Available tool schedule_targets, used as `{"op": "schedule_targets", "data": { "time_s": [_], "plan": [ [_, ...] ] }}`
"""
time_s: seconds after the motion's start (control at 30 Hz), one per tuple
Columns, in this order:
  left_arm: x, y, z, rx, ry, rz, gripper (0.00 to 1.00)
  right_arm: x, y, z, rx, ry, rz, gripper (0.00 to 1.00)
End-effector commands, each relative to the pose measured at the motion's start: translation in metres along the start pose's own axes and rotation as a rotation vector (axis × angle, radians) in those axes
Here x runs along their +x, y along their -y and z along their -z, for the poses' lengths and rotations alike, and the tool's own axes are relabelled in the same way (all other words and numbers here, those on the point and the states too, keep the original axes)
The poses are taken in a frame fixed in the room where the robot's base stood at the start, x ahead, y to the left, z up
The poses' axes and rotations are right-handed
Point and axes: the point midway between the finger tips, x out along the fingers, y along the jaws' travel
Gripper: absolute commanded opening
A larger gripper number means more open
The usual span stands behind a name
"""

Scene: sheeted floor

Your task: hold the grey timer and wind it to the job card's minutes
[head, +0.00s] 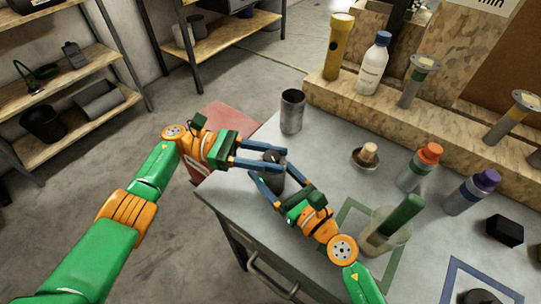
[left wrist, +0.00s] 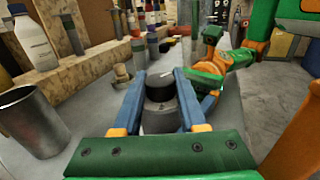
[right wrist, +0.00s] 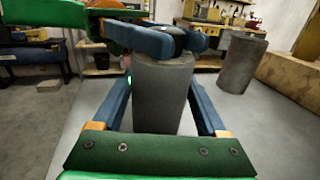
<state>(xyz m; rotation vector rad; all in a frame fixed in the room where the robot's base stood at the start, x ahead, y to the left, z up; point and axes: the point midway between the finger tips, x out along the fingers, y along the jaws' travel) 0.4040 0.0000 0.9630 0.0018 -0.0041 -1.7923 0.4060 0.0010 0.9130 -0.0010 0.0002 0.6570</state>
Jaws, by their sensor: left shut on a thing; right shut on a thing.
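The grey timer (head: 270,181) stands upright near the table's front left edge, partly hidden by my grippers in the head view. Its grey cylindrical body (right wrist: 162,95) fills the middle of the right wrist view, between the fingers of my right gripper (head: 270,175), which is shut on it. My left gripper (head: 284,160) is shut on the timer's dark knob (left wrist: 160,87) on top, with a finger on each side. A pale mark shows on the knob top; no scale is readable. The job card (head: 485,5) is cut off at the top right, with only "min" legible.
A metal cup (head: 292,112) stands just behind the timer. A wooden-knobbed item (head: 366,155), orange-capped (head: 420,167) and purple-capped (head: 471,192) bottles and a clear beaker (head: 385,232) stand to the right. A wooden ledge (head: 330,93) runs along the back.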

Motion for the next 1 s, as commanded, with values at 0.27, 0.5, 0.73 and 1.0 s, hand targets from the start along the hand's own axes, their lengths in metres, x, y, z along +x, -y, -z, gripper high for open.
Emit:
{"op": "schedule_targets", "data": {
  "time_s": [0.27,0.5,0.73,1.0],
  "plan": [
    [-0.0002,0.0010,0.0013,-0.006,-0.006,0.033,0.00,0.0005,-0.0034,-0.0007,0.000,0.002,-0.009,0.10],
    [-0.0004,0.0013,0.0008,-0.005,-0.005,0.036,0.00,0.0005,-0.0030,-0.0006,0.000,0.002,-0.008,0.10],
    [-0.0005,0.0013,0.0004,-0.005,-0.003,0.036,0.54,0.0004,-0.0026,-0.0006,0.000,0.002,-0.007,0.10],
    [-0.0008,0.0012,-0.0003,-0.004,-0.002,0.036,0.72,0.0002,-0.0016,-0.0004,0.000,0.001,-0.004,0.10]
  ]
}}
